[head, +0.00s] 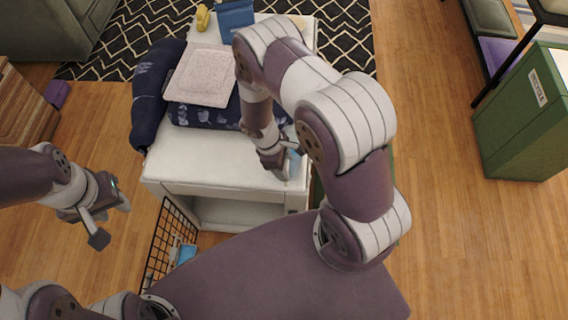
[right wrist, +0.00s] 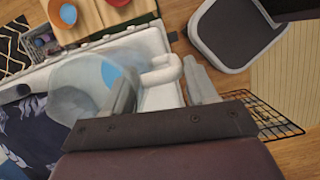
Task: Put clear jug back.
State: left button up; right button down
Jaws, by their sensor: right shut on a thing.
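The clear jug (right wrist: 85,88) is see-through, with a pale handle (right wrist: 168,70), and fills the left half of the right wrist view. My right gripper (right wrist: 165,80) is shut on the jug's handle, with one finger on each side. In the head view my right gripper (head: 276,162) is over the front right of the white cabinet top (head: 215,165). The jug is mostly hidden there by my arm. I cannot tell whether the jug touches the cabinet top. My left gripper (head: 108,218) is open and empty, left of the cabinet above the floor.
A dark blue patterned cloth (head: 152,85) and a pale pink square item (head: 203,77) lie on the cabinet's left part. A blue item (head: 236,20) and a yellow item (head: 203,17) sit at the back. A black wire rack (head: 170,240) stands at front left. A green recycle bin (head: 525,125) stands right.

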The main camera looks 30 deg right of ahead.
jog(key=shift+w+f, duration=0.15)
jog(key=shift+f, duration=0.4)
jog(key=shift+f, duration=0.15)
jog(key=shift+c, duration=1.6)
grip_release()
jog(key=shift+r, duration=0.3)
jog(key=v, duration=1.1)
jog(key=s+r+m+t+y, duration=0.1)
jog(key=s+r+m, duration=0.2)
jog(key=r+m, duration=0.2)
jog(key=s+r+m+t+y, duration=0.1)
jog(key=r+m, duration=0.4)
jog(key=r, duration=0.5)
jog(key=shift+s+d+t+y, duration=0.4)
jog(key=shift+s+t, duration=0.4)
jog(key=shift+s, duration=0.3)
